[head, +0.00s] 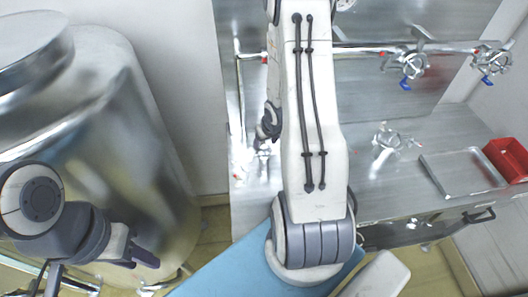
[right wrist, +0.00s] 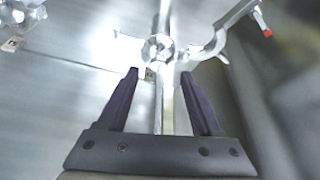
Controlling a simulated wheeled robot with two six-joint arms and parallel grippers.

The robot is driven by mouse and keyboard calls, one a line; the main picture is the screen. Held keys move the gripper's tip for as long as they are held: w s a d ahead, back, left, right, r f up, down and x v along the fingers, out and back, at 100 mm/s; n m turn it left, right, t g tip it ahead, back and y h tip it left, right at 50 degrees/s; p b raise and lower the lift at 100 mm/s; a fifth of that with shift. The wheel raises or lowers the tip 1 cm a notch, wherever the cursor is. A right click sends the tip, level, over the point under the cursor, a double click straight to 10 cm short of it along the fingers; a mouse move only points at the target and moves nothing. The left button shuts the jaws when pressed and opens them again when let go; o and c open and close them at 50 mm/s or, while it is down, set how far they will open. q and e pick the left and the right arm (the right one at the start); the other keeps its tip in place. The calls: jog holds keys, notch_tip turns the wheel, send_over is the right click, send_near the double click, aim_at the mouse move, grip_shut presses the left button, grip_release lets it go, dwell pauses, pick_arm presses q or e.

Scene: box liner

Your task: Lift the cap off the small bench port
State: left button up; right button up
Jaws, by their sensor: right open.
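In the right wrist view, my right gripper (right wrist: 160,80) is open, with nothing between its two dark fingers. A shiny metal fitting with a round hub (right wrist: 158,47) and a curved side arm lies just beyond the fingertips. A small tag hangs below the hub. I cannot tell whether this fitting is the bench port or its cap. In the head view my right gripper (head: 264,136) is small and partly hidden by my arm, at the left end of the bench. A clamp-like metal fitting (head: 390,138) stands mid-bench. My left gripper (head: 143,256) is beside the steel tank; its jaw opening is unclear.
A large steel tank (head: 95,125) stands at left. The steel bench (head: 365,190) holds a shallow tray (head: 463,172) and a red bin (head: 508,160) at right. Pipes with clamp-like fittings (head: 410,66) run along the back wall. Bare bench lies between the mid-bench fitting and my right arm.

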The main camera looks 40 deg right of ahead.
aim_at(264, 146)
jog(key=shift+p+x, duration=0.4)
jog(key=shift+x, duration=1.5)
jog(key=shift+s, duration=0.1)
grip_shut()
jog(key=shift+r, duration=0.15)
